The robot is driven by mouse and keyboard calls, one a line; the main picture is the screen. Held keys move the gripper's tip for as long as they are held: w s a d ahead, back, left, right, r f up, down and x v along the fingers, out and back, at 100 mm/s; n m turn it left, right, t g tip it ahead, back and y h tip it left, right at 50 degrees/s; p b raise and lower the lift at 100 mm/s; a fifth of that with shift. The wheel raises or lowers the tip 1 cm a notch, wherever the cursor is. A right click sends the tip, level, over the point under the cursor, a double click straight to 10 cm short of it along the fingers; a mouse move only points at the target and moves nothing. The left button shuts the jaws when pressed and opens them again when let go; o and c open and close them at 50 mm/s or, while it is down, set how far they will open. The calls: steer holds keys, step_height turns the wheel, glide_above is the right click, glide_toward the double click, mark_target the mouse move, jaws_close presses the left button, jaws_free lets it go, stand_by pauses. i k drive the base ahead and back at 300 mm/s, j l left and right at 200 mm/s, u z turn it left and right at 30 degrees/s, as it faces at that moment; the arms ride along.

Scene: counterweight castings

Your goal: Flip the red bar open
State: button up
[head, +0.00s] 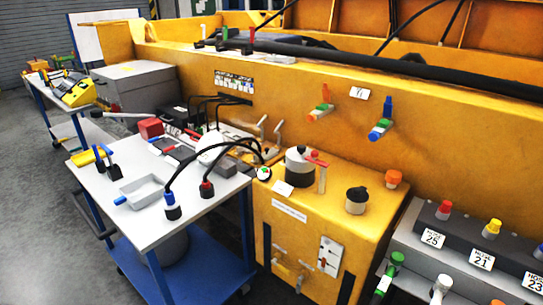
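A short red bar (316,162) lies roughly level at the top of a pale upright post (321,180), beside a grey and white cylinder with a dark top (300,165). These stand on the yellow cabinet (335,207). A smaller red piece (323,262) shows on the white plate (330,252) on the cabinet's front. I cannot tell which of the two the task means. My gripper is not in view, and nothing is seen touching either red piece.
A blue-legged cart (135,170) at left carries a grey tray (142,191) and black cables with blue and red ends. A dark-capped knob (356,200) and orange knob (393,178) share the cabinet top. A grey numbered panel (465,250) stands at right.

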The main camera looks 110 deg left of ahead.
mark_target(314, 154)
steer(key=k+j+u, duration=0.1)
steer(key=u, duration=3)
steer(key=i+u, duration=0.15)
steer(key=u, duration=0.15)
steer(key=i+l, duration=0.1)
steer(key=i, duration=0.5)
steer(key=i+u, duration=0.1)
steer(key=i, duration=0.45)
steer(key=i+l, duration=0.2)
steer(key=i, duration=0.4)
